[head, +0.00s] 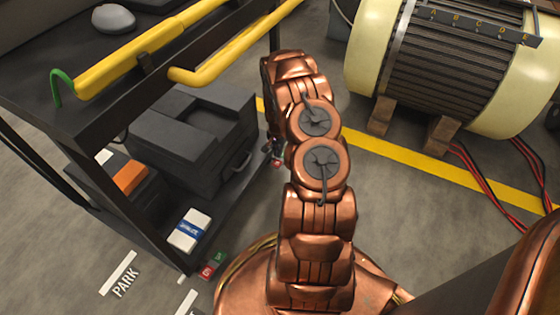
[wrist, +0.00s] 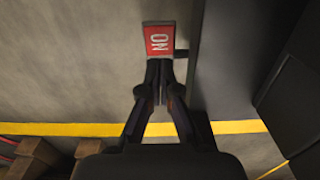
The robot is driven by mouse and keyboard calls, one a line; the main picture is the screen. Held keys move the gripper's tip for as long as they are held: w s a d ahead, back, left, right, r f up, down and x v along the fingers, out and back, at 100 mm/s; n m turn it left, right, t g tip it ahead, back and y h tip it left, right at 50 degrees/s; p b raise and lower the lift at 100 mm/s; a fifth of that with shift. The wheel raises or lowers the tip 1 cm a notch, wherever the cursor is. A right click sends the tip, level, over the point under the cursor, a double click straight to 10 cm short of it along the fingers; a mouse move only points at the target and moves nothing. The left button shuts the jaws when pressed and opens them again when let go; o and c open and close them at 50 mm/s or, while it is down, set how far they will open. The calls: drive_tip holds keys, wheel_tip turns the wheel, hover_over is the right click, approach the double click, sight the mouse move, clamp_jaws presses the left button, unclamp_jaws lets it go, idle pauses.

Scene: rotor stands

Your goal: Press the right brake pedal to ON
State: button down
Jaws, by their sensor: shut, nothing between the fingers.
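My gripper (wrist: 159,66) is shut and empty, its two dark fingertips together. In the wrist view the fingertips are at the lower edge of a red pad (wrist: 158,37) with white letters "ON"; whether they touch it I cannot tell. In the head view this red pad (head: 277,163) shows small at the far right end of the cart's lower shelf, beneath my gripper (head: 276,148), which is partly hidden by my arm. Another brake pedal (head: 212,264) with a red and a green part is at the cart's near corner. The tilt of the pads is unclear.
The dark cart (head: 155,220) carries a black case (head: 190,135) and small boxes on its lower shelf. Yellow bars (head: 150,50) lie on its top. A large motor (head: 445,65) stands on wooden blocks at right.

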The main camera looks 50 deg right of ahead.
sight(278, 162)
drive_tip(key=shift+f+b, duration=1)
drive_tip(key=shift+f, duration=1.4)
idle(2.0)
drive_tip(key=shift+r+p, duration=1.35)
drive_tip(key=shift+r, duration=2.2)
